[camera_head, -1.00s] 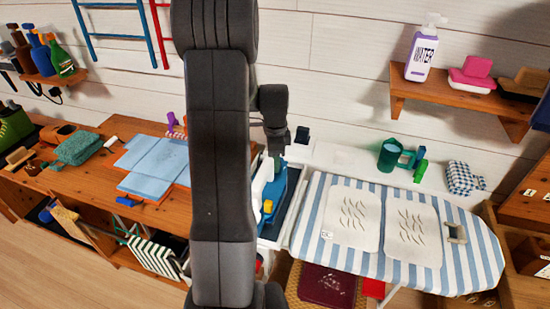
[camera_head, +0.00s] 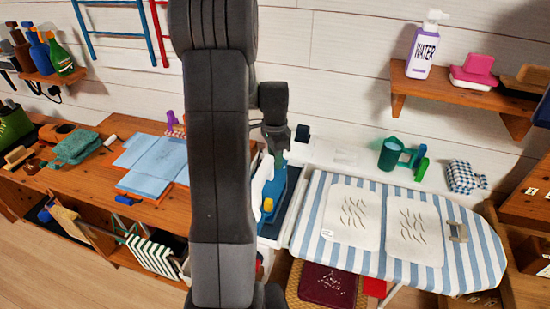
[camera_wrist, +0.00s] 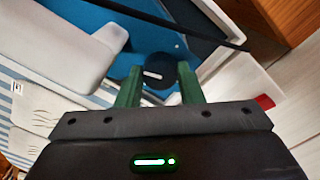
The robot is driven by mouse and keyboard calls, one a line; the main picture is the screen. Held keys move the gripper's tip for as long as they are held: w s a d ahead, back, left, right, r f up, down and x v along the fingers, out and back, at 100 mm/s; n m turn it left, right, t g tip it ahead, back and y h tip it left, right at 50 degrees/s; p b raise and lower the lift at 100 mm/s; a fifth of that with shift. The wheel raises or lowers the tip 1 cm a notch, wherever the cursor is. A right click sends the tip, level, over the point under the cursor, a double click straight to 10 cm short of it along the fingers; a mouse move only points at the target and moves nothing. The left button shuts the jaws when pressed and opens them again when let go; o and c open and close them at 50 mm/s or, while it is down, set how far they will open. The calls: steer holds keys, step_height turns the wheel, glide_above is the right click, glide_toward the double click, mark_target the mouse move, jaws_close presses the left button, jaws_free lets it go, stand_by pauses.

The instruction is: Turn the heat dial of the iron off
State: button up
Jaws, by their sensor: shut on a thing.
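The iron (camera_head: 277,190) shows in the head view as a blue and white body beside my arm, which hides part of it. In the wrist view its blue surface (camera_wrist: 110,35) and white rounded parts fill the upper left. The heat dial (camera_wrist: 158,72) is a dark round knob with a short white mark. My gripper (camera_wrist: 159,70) has its two green fingers on either side of the dial and is shut on it. In the head view the fingertips are too small to make out. The mark lies nearly level across the wrist picture.
A striped ironing board (camera_head: 310,215) with two pale pads stands to the right. A green cup-like thing (camera_head: 389,154) stands on the white ledge behind it. Folded blue cloths (camera_head: 155,165) lie on the wooden table to the left. A dark cable crosses the wrist view above the dial.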

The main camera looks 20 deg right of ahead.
steer(key=n, duration=0.4)
steer(key=shift+n+b, duration=0.3)
steer(key=shift+b, duration=0.1)
steer(key=n, duration=0.3)
steer(key=shift+n, duration=0.4)
steer(key=n+b, duration=0.1)
steer(key=n, duration=0.7)
steer(key=shift+r, duration=0.1)
steer(key=n, duration=0.4)
steer(key=shift+n, duration=0.3)
steer(key=n, duration=0.3)
steer(key=shift+n+b, duration=0.3)
steer(key=n, duration=0.3)
steer(key=shift+n, duration=2.2)
